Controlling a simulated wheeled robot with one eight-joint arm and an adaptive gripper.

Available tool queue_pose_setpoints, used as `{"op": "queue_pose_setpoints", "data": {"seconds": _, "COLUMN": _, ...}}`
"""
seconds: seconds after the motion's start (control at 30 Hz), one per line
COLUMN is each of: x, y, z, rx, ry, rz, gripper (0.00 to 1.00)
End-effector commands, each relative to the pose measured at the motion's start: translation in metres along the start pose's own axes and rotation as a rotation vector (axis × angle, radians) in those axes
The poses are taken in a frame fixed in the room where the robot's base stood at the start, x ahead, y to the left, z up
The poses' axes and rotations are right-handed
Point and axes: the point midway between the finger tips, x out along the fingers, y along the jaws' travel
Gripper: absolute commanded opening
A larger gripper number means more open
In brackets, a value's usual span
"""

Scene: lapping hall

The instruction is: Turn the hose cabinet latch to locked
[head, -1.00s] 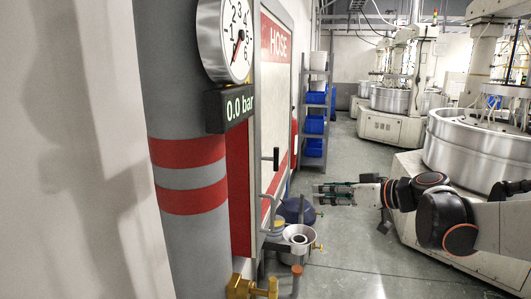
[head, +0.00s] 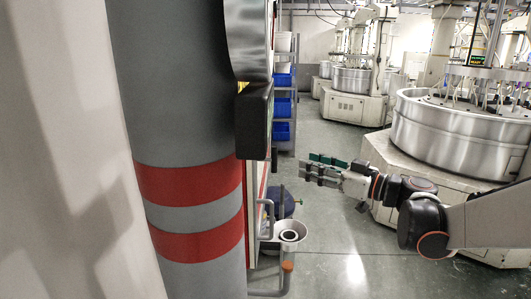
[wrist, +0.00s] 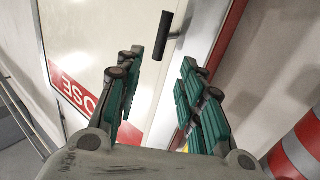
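The hose cabinet (wrist: 85,30) shows in the wrist view as a pale door with a red HOSE band, seen upside down. Its latch, a dark bar handle (wrist: 166,36), stands out from the door near the frame edge, above and beyond the fingertips. My gripper (wrist: 160,90) is open, with green-padded fingers apart and nothing between them. In the head view my gripper (head: 324,170) reaches left over the floor, apart from the cabinet. There the cabinet face is nearly edge-on and mostly hidden behind the grey column, and I cannot make out the latch clearly.
A grey column with red bands (head: 190,185) fills the near left, with a gauge housing (head: 248,40) on it. A funnel basin (head: 289,233) and pipes stand low by the wall. Lapping machines (head: 450,130) line the right. Open floor (head: 350,265) lies between.

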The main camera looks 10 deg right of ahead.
Motion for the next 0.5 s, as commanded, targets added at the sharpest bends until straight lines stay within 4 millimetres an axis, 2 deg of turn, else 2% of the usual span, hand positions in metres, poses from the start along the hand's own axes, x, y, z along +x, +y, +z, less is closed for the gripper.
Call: {"op": "queue_pose_setpoints", "data": {"seconds": 0.5, "x": 0.096, "y": -0.001, "z": 0.001, "rx": 0.002, "ry": -0.002, "rz": -0.004, "gripper": 0.35}}
